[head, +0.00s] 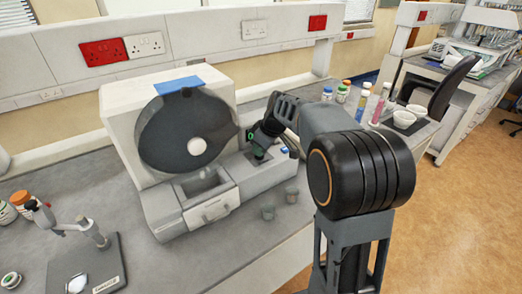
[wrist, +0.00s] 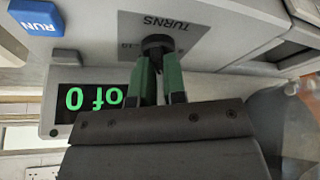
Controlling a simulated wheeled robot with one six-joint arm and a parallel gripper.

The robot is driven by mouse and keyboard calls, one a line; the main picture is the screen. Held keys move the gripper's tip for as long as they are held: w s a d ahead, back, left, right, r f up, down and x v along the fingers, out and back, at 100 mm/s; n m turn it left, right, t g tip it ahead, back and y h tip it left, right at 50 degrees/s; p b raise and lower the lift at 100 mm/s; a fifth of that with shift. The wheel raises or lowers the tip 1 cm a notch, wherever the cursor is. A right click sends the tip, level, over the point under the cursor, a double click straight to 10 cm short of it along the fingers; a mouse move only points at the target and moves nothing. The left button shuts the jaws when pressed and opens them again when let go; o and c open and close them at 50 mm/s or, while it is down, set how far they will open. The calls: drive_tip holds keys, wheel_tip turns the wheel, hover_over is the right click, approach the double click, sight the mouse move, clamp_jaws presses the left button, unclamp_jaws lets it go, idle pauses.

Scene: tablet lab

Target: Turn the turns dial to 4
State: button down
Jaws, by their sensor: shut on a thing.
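The turns dial (wrist: 157,42) is a dark round knob on a grey plate (wrist: 190,28) marked TURNS, upside down in the wrist view. My gripper (wrist: 158,60) has green-faced fingers shut on the dial, and they hide part of it and of its scale. In the head view my gripper (head: 264,137) is at the low right part of the white machine (head: 120,105); the dial is hidden there. A small black display (wrist: 60,98) beside the dial shows upside-down green characters, "of" and a 0, partly covered by my gripper. The dial's exact setting cannot be read.
A blue RUN button (wrist: 36,17) is near the dial. The machine has a dark disc (head: 185,130) and an open-topped drawer (head: 208,205) in front.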

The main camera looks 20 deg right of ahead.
drive_tip(key=shift+f, duration=0.2)
idle(0.4)
drive_tip(key=c, duration=1.2)
unclamp_jaws()
drive_tip(key=shift+r, duration=0.1)
drive_tip(key=v, duration=1.3)
drive_tip(key=shift+s+r, duration=0.15)
drive_tip(key=shift+r, duration=0.2)
